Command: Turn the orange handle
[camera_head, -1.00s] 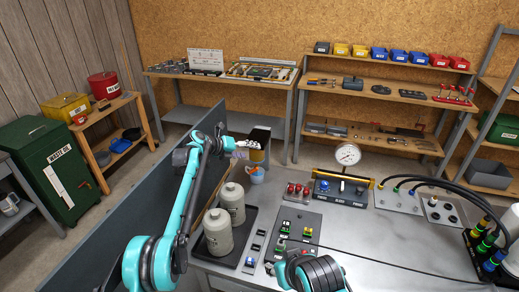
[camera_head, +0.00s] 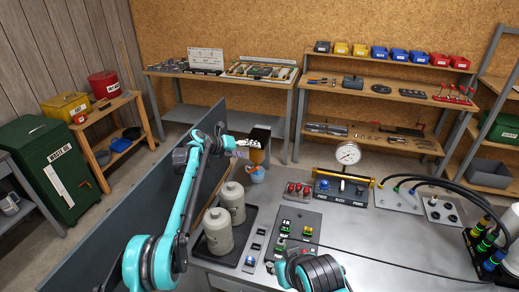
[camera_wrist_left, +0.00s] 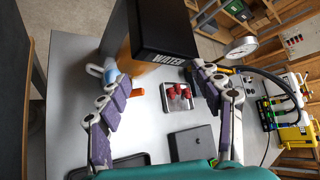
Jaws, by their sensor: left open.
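A black box (camera_wrist_left: 165,30) labelled WATER fills the upper middle of the left wrist view. An orange-brown upright shape (camera_wrist_left: 140,62) shows below it, and in the head view (camera_head: 257,156) it stands above a pale blue and white cup (camera_head: 257,175). I cannot tell clearly whether this shape is the orange handle. My left gripper (camera_head: 242,146) is at the box. In the left wrist view its purple-padded fingers (camera_wrist_left: 160,78) are spread wide, one each side of the box's lower part, holding nothing. My right gripper is not in view.
Two grey-beige bottles (camera_head: 219,230) stand in a black tray left of the bench. Red switches (camera_head: 297,189), a button panel (camera_head: 298,231) and a pressure gauge (camera_head: 348,154) sit to the right. A dark panel (camera_head: 125,215) runs along the bench's left side.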

